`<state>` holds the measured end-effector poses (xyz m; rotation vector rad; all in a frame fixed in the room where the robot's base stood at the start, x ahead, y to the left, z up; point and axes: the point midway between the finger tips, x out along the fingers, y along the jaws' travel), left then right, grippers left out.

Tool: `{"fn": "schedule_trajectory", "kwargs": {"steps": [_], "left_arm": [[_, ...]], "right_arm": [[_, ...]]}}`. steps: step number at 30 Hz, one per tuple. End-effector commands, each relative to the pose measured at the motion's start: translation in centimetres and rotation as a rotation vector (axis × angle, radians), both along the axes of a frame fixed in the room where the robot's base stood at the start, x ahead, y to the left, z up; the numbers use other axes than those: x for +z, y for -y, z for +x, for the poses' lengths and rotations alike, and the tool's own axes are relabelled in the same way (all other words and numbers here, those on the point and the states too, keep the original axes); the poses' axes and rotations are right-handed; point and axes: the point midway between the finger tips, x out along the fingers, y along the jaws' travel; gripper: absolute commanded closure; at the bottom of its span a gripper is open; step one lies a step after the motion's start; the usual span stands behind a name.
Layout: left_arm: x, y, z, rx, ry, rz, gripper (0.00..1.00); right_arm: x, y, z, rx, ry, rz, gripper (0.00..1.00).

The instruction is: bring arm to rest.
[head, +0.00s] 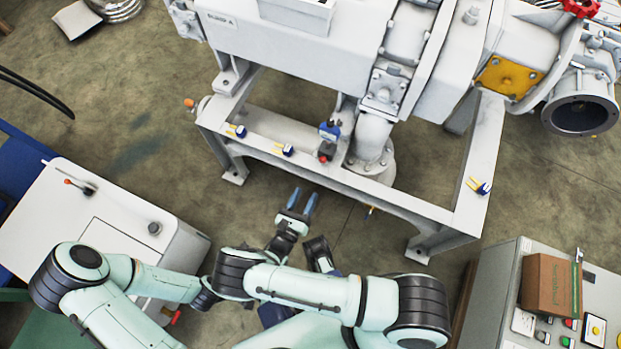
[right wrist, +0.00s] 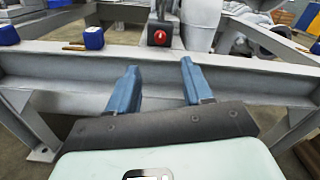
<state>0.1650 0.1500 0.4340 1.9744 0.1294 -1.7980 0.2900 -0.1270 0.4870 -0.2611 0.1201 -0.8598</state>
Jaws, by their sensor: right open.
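My right gripper (head: 301,200) has two blue fingers spread apart and empty. In the head view it points up toward the grey-white steel frame (head: 280,152), just in front of its near beam. In the right wrist view the open fingers (right wrist: 158,85) point at the frame's beam (right wrist: 230,82), with nothing between them. Whether the fingertips touch the beam cannot be told. My left arm (head: 155,282) reaches in from the left and passes behind my right arm (head: 310,285). I cannot make out my left gripper's fingers.
A pump assembly (head: 300,50) stands on the frame. Blue-and-yellow parts (head: 285,149) and a red-tipped part (head: 326,152) sit along the beam. A white cabinet (head: 45,215) stands at left. A control panel (head: 500,310) with a cardboard box (head: 548,285) stands at right. Floor shows between.

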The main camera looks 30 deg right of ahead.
Motion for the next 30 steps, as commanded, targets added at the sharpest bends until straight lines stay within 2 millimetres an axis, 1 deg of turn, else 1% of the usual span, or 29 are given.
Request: {"fn": "schedule_trajectory", "kwargs": {"steps": [3,6,23,26,29,30], "left_arm": [[0.1,0.1,-0.1,-0.001,-0.003,-0.001,0.00],[0.1,0.1,-0.1,-0.001,-0.004,-0.001,0.00],[0.1,0.0,-0.1,-0.001,-0.003,-0.001,0.00],[0.6,0.0,-0.1,0.000,0.000,-0.001,0.00],[1.5,0.0,0.0,0.000,0.003,-0.001,0.00],[1.9,0.0,0.0,-0.001,0.004,-0.001,0.00]], "right_arm": [[0.0,-0.6,-0.6,0.000,-0.001,0.001,0.50],[0.0,-0.8,-0.7,0.000,0.000,0.000,0.50],[-0.1,-0.7,-0.7,-0.005,-0.006,0.007,0.50],[-0.6,-0.2,-0.6,-0.031,-0.055,0.063,0.50],[-1.9,0.5,-0.5,-0.086,-0.173,0.202,0.50],[-2.6,0.7,-0.7,-0.111,-0.235,0.279,0.50]]}}
